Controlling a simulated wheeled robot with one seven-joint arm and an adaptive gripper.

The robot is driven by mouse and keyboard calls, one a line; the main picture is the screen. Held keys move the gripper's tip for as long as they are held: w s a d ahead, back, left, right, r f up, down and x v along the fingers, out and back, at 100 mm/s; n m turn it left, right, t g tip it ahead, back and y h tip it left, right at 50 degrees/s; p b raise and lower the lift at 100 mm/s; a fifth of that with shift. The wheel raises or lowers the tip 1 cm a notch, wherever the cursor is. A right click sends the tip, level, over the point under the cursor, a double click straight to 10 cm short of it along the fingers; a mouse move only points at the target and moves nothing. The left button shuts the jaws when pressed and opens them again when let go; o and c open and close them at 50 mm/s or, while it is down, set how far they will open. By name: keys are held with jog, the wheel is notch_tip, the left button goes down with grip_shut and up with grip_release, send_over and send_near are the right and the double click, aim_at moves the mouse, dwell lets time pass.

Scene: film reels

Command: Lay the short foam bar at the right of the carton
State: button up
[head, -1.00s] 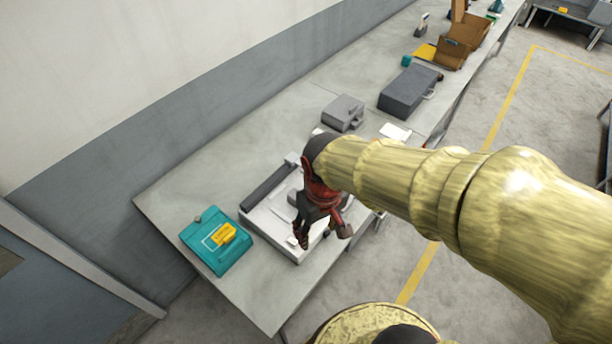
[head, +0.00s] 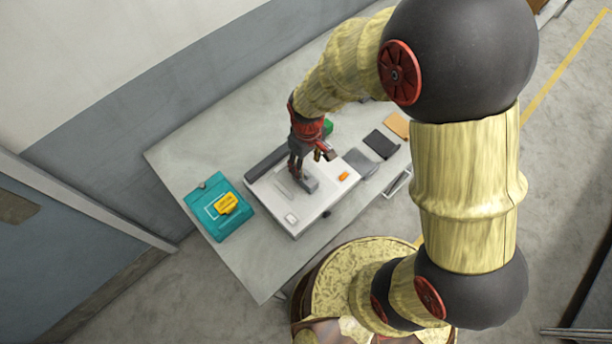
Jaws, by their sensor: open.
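The carton appears to be the shallow white box (head: 314,217) on the table, with its top side facing up. A long dark grey bar lies along its back-left edge. A small grey block (head: 310,185), possibly the short foam bar, shows on the carton just below my gripper; I cannot tell its exact form. Pale thin strips, an orange piece (head: 344,176) and a small white piece (head: 291,218) also lie on the carton. My gripper (head: 312,164) is open and points down over the carton. Its fingers partly hide what lies behind them; contact with the block cannot be told.
A teal case (head: 233,222) with a yellow label or block stands left of the carton. A grey flat piece (head: 361,163), a dark folder (head: 381,144) and an orange pad (head: 397,125) lie to the right. A green thing shows behind my gripper. The table's front-left corner is bare.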

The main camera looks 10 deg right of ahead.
aim_at(305, 173)
jog(key=f, duration=0.5)
jog(key=shift+s+a+f, duration=0.1)
jog(key=shift+a, duration=0.15)
jog(key=c, duration=0.4)
jog(key=c, duration=0.7)
jog(key=shift+o, duration=0.2)
